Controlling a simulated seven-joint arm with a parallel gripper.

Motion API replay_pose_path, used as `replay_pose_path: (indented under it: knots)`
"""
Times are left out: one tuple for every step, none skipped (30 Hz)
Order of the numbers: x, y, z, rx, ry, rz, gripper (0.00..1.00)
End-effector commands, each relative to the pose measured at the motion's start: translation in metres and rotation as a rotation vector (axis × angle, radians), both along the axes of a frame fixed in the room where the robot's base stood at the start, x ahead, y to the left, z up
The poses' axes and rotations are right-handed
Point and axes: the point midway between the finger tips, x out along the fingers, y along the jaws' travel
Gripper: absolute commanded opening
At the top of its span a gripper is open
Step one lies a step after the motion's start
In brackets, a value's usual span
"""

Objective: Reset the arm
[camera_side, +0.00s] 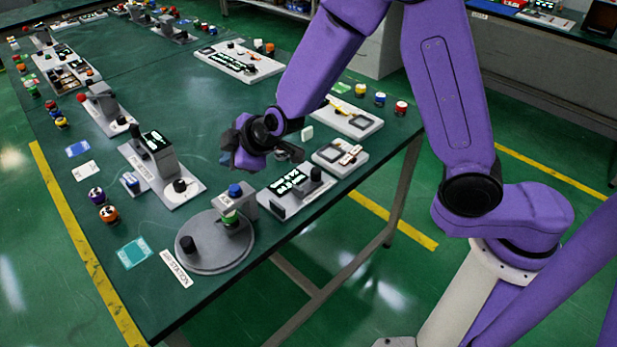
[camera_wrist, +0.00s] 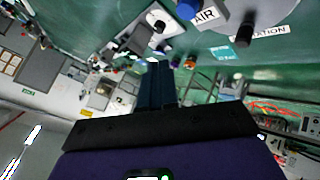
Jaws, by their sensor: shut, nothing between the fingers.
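My gripper (camera_side: 228,150) is above the middle of the green table (camera_side: 225,110) in the side view, over the grey device boxes. It is shut and empty. In the wrist view its dark fingers (camera_wrist: 158,85) stand together in the middle of the picture, with the table behind them. My purple arm reaches in from the right, bent at the elbow. The fingertips are small and dark in the side view.
A round grey plate (camera_side: 214,258) with a black knob and a green-banded item stands at the near end. A device with a screen (camera_side: 165,165) is to its upper left. Several coloured knobs (camera_side: 103,205) stand near the left edge. Panels (camera_side: 348,118) line the right edge.

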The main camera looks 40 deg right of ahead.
Motion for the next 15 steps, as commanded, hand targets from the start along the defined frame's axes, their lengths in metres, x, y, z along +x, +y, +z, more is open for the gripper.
replay_pose_path:
  knots:
    - [-0.001,0.001,0.001,0.007,0.006,0.006,0.0]
    - [-0.002,0.003,0.002,0.014,0.013,0.012,0.0]
    - [-0.005,0.005,0.003,0.023,0.027,0.021,0.0]
    - [-0.007,0.006,0.004,0.033,0.038,0.028,0.0]
    - [-0.01,0.008,0.005,0.042,0.052,0.036,0.0]
    - [-0.014,0.01,0.007,0.055,0.072,0.05,0.0]
    - [-0.018,0.012,0.008,0.064,0.088,0.059,0.0]
    - [-0.021,0.013,0.009,0.075,0.104,0.067,0.0]
    - [-0.027,0.014,0.011,0.085,0.126,0.079,0.0]
    - [-0.031,0.015,0.012,0.093,0.143,0.089,0.0]
    - [-0.036,0.016,0.013,0.1,0.161,0.096,0.0]
    - [-0.042,0.016,0.014,0.108,0.182,0.106,0.0]
    - [-0.047,0.015,0.015,0.113,0.201,0.115,0.0]
    - [-0.052,0.015,0.016,0.118,0.219,0.121,0.0]
    - [-0.059,0.014,0.017,0.123,0.242,0.129,0.0]
